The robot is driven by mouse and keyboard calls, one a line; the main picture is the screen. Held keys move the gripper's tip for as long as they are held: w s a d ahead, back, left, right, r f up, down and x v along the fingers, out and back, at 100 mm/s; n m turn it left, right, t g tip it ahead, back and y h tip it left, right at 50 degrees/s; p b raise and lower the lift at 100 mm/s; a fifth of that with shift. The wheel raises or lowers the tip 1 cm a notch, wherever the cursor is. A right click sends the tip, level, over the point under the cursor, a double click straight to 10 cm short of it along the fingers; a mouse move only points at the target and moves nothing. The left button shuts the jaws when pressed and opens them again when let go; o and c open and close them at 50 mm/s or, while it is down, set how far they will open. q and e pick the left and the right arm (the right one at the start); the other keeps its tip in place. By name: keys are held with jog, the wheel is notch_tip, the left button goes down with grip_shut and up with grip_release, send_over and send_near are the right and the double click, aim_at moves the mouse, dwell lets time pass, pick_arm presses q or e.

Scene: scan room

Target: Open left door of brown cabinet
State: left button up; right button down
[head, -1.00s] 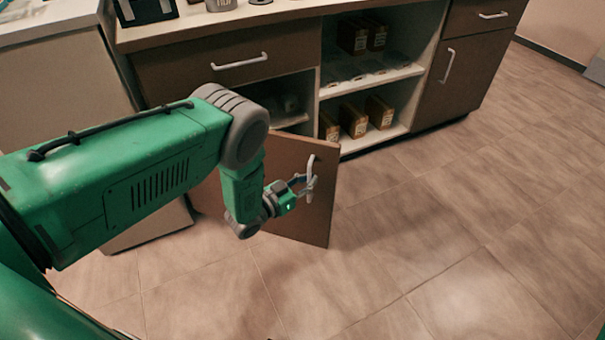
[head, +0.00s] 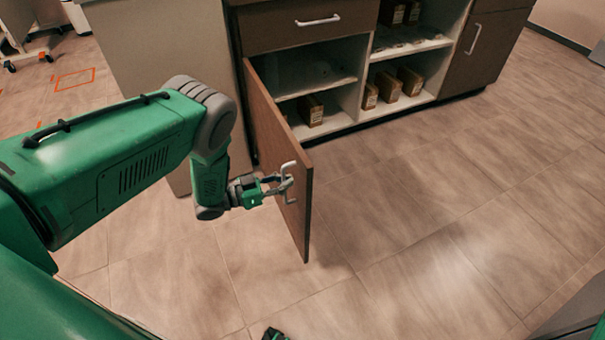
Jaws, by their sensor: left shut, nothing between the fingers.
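The brown cabinet (head: 295,28) stands at the top middle in the head view. Its left door (head: 268,128) is swung far open and is seen nearly edge-on. A pale bar handle (head: 288,186) sits near the door's free edge. My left gripper (head: 285,182) is at this handle, its fingers overlapping it in the picture. The fingers are shut with nothing between them; whether they touch the handle I cannot tell. A small dark and green part at the bottom edge may be my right gripper (head: 275,334); its fingers cannot be made out.
The opened compartment shows a shelf (head: 318,84) and a brown box (head: 311,110). Open shelves (head: 408,48) with more boxes stand to its right, then a closed door (head: 478,46). A pale cabinet side (head: 165,50) is left of the door. The tiled floor (head: 430,210) is clear at right.

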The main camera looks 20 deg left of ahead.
pick_arm(q)
jog(key=o, duration=0.7)
jog(key=shift+r, duration=0.1)
jog(key=shift+c, duration=0.2)
jog(key=shift+w+d, duration=0.15)
jog(key=shift+w, duration=0.05)
jog(key=shift+d, duration=0.3)
jog(key=shift+v, duration=6)
